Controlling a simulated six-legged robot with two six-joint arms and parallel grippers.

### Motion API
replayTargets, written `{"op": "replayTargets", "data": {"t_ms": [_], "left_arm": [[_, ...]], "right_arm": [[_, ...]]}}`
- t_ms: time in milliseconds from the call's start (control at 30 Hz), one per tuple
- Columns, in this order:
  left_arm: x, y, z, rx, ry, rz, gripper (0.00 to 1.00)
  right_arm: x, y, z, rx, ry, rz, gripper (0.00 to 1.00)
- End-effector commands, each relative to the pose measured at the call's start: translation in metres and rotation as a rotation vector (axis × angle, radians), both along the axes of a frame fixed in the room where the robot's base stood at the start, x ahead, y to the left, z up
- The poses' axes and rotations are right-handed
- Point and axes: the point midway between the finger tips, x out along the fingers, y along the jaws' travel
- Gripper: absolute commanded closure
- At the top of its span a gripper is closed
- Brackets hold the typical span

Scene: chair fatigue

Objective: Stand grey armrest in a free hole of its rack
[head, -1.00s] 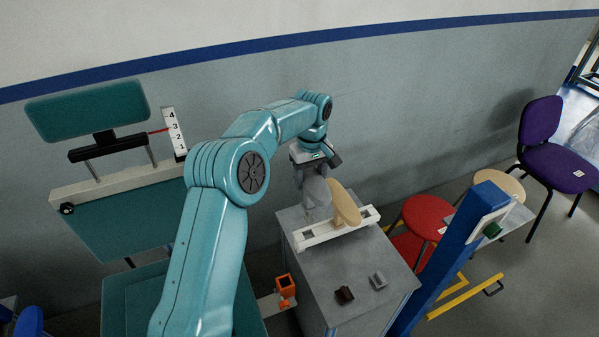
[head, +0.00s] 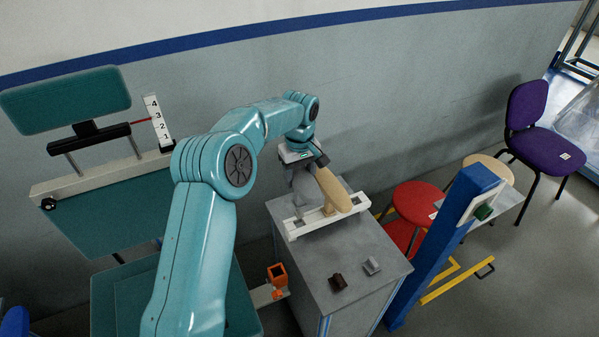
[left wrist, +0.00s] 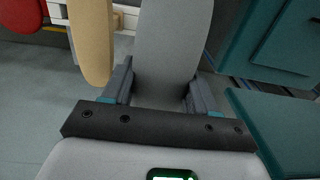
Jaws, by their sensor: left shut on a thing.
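The grey armrest (head: 303,187) is a rounded grey pad under my left gripper (head: 300,163) in the head view. In the left wrist view my left gripper (left wrist: 160,92) is shut on the grey armrest (left wrist: 172,40), one jaw on each side. The white rack (head: 357,203) lies on the grey cabinet. A beige armrest (head: 333,190) stands in it, tilted, just right of the grey one; it also shows in the left wrist view (left wrist: 92,40). The grey armrest is over the rack's left part; whether its lower end is in a hole is unclear. My right gripper is out of view.
The grey cabinet top (head: 330,258) is mostly clear in front of the rack. A blue post (head: 440,250) and red stool (head: 412,203) stand to the right. A teal chair back (head: 65,102) is at left.

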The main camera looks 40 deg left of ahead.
Motion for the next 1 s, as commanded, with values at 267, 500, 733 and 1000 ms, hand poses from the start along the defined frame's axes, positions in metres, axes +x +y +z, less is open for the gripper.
{"op": "replayTargets", "data": {"t_ms": [267,500,733,1000], "left_arm": [[0.0,0.0,-0.022,0.0,-0.001,0.001,0.69],[0.0,0.0,-0.022,0.0,-0.001,0.001,0.69],[0.0,0.0,-0.022,0.0,-0.001,0.001,0.69],[0.001,0.0,-0.022,0.0,-0.001,0.001,0.69]], "right_arm": [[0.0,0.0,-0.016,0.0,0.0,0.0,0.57],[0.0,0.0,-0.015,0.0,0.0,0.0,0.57],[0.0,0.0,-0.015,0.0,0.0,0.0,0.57],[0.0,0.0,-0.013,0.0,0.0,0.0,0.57]]}}
